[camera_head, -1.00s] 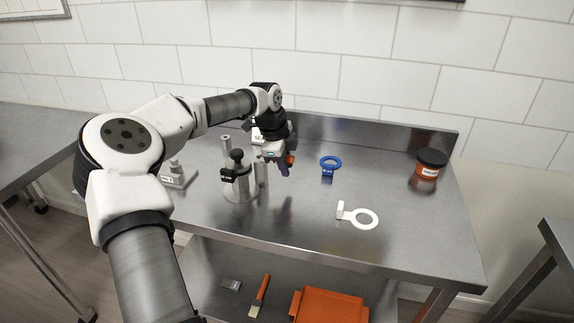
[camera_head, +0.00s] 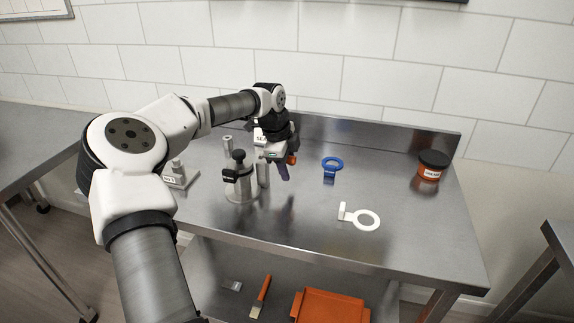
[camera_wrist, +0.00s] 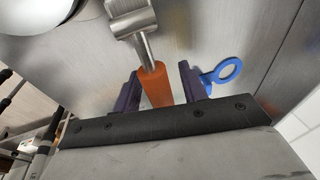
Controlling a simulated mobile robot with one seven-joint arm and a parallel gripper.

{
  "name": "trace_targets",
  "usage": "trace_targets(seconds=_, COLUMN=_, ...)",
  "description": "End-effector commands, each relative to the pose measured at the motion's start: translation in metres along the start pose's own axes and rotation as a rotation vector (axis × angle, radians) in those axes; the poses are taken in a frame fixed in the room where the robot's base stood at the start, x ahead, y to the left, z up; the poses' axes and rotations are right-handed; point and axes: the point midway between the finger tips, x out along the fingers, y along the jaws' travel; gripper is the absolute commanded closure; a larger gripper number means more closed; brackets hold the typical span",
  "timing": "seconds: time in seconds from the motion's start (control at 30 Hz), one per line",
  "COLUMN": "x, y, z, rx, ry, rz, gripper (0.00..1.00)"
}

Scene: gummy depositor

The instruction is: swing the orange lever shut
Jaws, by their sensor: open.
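The orange lever (camera_wrist: 156,86) shows in the wrist view as an orange grip on a metal shank (camera_wrist: 140,38). It lies between the two dark fingers of my gripper (camera_wrist: 160,88), with gaps visible beside it. My gripper is open. In the head view my gripper (camera_head: 287,170) hangs above the bench beside the metal depositor (camera_head: 240,183). A small bit of the orange lever (camera_head: 292,159) shows beside the fingers there; the rest is hidden behind my gripper.
A blue ring piece (camera_head: 332,163) lies right of my gripper, and a white ring piece (camera_head: 365,219) nearer the front edge. An orange jar with a black lid (camera_head: 432,166) stands at the far right. The bench (camera_head: 400,250) between is clear. A grey block (camera_head: 178,176) stands left.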

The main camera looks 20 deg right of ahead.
Motion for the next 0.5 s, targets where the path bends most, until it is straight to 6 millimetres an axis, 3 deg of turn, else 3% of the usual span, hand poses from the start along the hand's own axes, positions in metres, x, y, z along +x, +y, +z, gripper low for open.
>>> trace_targets(seconds=0.17, x=-0.02, y=0.0, z=0.001, rx=-0.002, ry=-0.001, rz=-0.004, gripper=0.58)
trace_targets(seconds=0.5, x=-0.097, y=0.0, z=0.001, rx=-0.002, ry=-0.001, rz=-0.004, gripper=0.58)
